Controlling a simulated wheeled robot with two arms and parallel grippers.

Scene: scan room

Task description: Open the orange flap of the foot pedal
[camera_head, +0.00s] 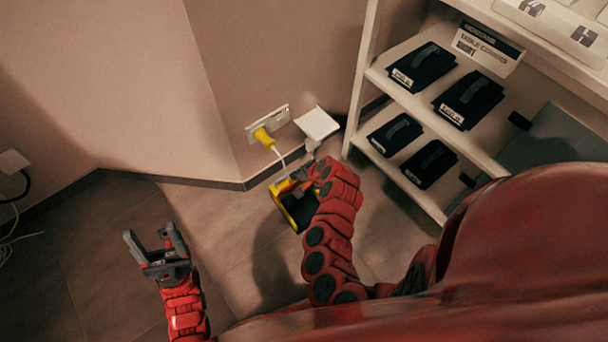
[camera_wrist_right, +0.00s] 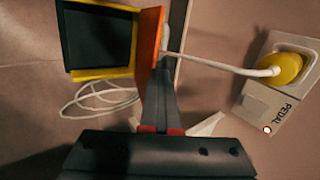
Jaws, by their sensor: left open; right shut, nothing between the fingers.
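The yellow foot pedal (camera_head: 284,187) with its dark inside sits on the floor by the wall, partly covered by my right arm. In the right wrist view the pedal (camera_wrist_right: 103,73) is at the upper left, and its orange flap (camera_wrist_right: 149,38) shows as a narrow panel at the right edge, seeming to stand up from the yellow frame. My right gripper (camera_wrist_right: 160,68) is shut and empty, its fingertips close beside the flap; I cannot tell whether they touch. My left gripper (camera_head: 150,240) is open and empty, over the floor left of the pedal.
A yellow plug (camera_head: 263,137) with a white cable sits in the wall socket, which the wrist view shows labelled PEDAL (camera_wrist_right: 276,105). A white shelf (camera_head: 400,92) with dark cases stands at the right. The floor at left is mostly free.

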